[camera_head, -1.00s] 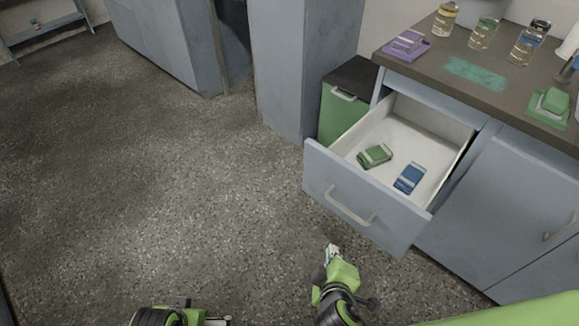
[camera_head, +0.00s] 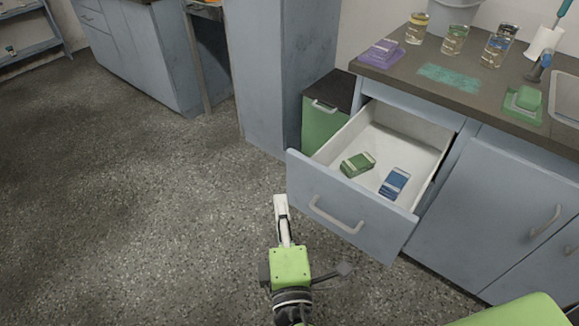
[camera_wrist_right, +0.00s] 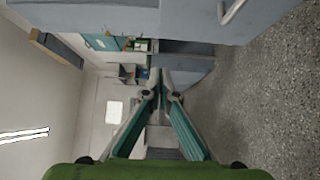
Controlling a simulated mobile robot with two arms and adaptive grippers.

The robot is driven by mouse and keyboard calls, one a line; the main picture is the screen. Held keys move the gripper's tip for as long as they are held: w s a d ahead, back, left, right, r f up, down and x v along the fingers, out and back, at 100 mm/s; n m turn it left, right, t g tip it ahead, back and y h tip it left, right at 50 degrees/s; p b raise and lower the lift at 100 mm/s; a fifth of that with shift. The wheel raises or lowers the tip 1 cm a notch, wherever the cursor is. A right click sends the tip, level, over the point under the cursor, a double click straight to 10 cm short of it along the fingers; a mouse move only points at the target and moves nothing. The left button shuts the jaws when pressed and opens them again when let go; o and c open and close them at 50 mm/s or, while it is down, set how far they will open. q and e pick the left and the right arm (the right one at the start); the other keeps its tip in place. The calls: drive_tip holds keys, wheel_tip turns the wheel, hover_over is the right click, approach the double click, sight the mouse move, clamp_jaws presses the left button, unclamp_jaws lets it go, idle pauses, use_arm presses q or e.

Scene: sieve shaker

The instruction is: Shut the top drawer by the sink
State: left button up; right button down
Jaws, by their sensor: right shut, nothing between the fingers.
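The top drawer (camera_head: 345,212) by the sink is pulled well out of the counter. Its front is blue-grey with a curved metal handle (camera_head: 335,215). Inside lie a green packet (camera_head: 357,164) and a blue packet (camera_head: 395,183). My right gripper (camera_head: 281,203) is shut and empty, in front of the drawer front near its left end. I cannot tell whether it touches the drawer. The right wrist view is turned sideways; the closed fingertips (camera_wrist_right: 163,78) meet with nothing between them. A blue-grey panel with a handle (camera_wrist_right: 236,9) shows at its top. My left gripper is out of view.
The dark counter (camera_head: 411,73) holds jars, a purple sponge tray (camera_head: 381,52) and a green sponge (camera_head: 527,98). A green cabinet (camera_head: 321,125) stands left of the drawer. A closed cupboard door (camera_head: 495,205) is on the right. The floor (camera_head: 140,190) at left is clear.

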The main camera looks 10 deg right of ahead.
sight(310, 159)
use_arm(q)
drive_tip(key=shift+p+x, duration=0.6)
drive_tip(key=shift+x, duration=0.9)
use_arm(e)
drive_tip(key=shift+w+d, duration=0.7)
drive_tip(key=shift+w, duration=1)
drive_tip(key=shift+w+d, duration=0.7)
drive_tip(key=shift+w, duration=1)
drive_tip(key=shift+w+d, duration=0.7)
drive_tip(key=shift+w, duration=1)
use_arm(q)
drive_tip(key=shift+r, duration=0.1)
